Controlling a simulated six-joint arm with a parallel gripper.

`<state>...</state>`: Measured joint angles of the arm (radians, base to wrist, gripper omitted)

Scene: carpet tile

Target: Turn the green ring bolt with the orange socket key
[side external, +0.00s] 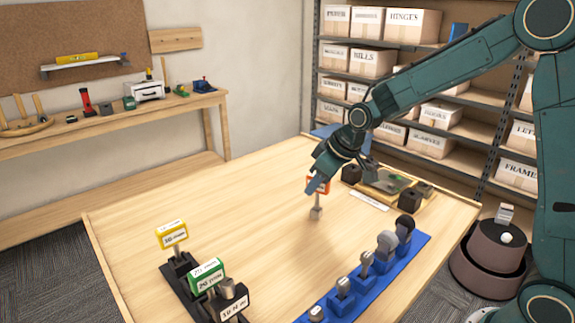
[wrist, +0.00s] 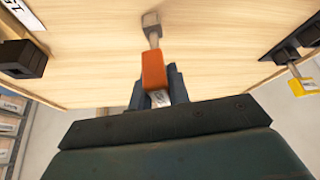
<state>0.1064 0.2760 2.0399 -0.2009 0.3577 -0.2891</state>
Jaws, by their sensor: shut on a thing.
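My gripper (side external: 317,186) is shut on the orange socket key (side external: 316,198). The key hangs upright, its grey socket pointing down over the middle of the wooden table; I cannot tell whether it touches the top. In the wrist view the orange handle (wrist: 154,70) sits between the fingers (wrist: 158,88), and the grey socket (wrist: 151,20) points away over bare wood. A green piece (side external: 390,182) lies on a wooden board with dark blocks at the table's back right. Whether it is the green ring bolt is too small to tell.
A black rack (side external: 186,277) at the front left holds yellow, green and white-labelled keys. A blue strip (side external: 405,262) at the front right carries several grey pieces of rising size. A white label (side external: 369,201) lies before the wooden board. The table's left-middle is clear.

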